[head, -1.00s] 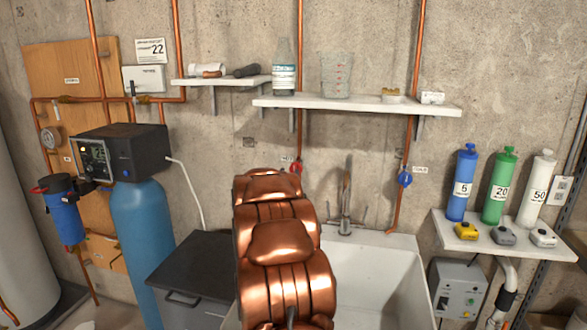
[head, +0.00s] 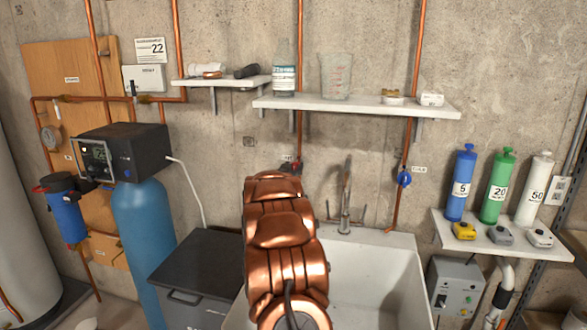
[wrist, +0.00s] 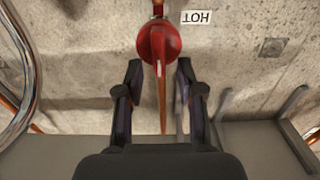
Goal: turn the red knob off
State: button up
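The red knob (wrist: 158,43) sits on a copper pipe on the concrete wall, beside an upside-down HOT label (wrist: 197,17) in the wrist view. My gripper (wrist: 159,72) is open and empty, with one dark finger on either side below the knob in that view. The fingertips reach about level with the knob's lower edge, and I see no contact. In the head view my copper-coloured arm stands in front of the sink, and the knob is mostly hidden behind its top end.
A blue knob (head: 404,179) is on the right pipe. The faucet (head: 346,200) stands between the two pipes, above the white sink (head: 385,290). A shelf (head: 355,107) with a bottle and a beaker is above. A black-lidded bin (head: 197,262) stands left.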

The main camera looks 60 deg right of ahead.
grip_shut()
jog(key=shift+f+b, duration=0.1)
jog(key=shift+b, duration=0.3)
jog(key=shift+s+d+f+m+b, duration=0.1)
jog(key=shift+s+f+m+b, duration=0.25)
jog(key=shift+m+b, duration=2.35)
jog(key=shift+s+d+f+m+b, duration=0.1)
jog(key=shift+s+f+m+b, duration=0.2)
jog(key=shift+m+b, duration=2.4)
jog(key=shift+s+d+f+m+b, duration=0.15)
jog(key=shift+f+m+b, duration=0.25)
jog(key=shift+m+b, duration=2.3)
jog(key=shift+s+m+p, duration=0.1)
jog(key=shift+m+p, duration=0.75)
jog(key=shift+m, duration=0.05)
jog(key=shift+c, duration=1)
grip_release()
jog(key=shift+a, duration=0.1)
jog(key=shift+o, duration=1)
jog(key=shift+r, duration=0.1)
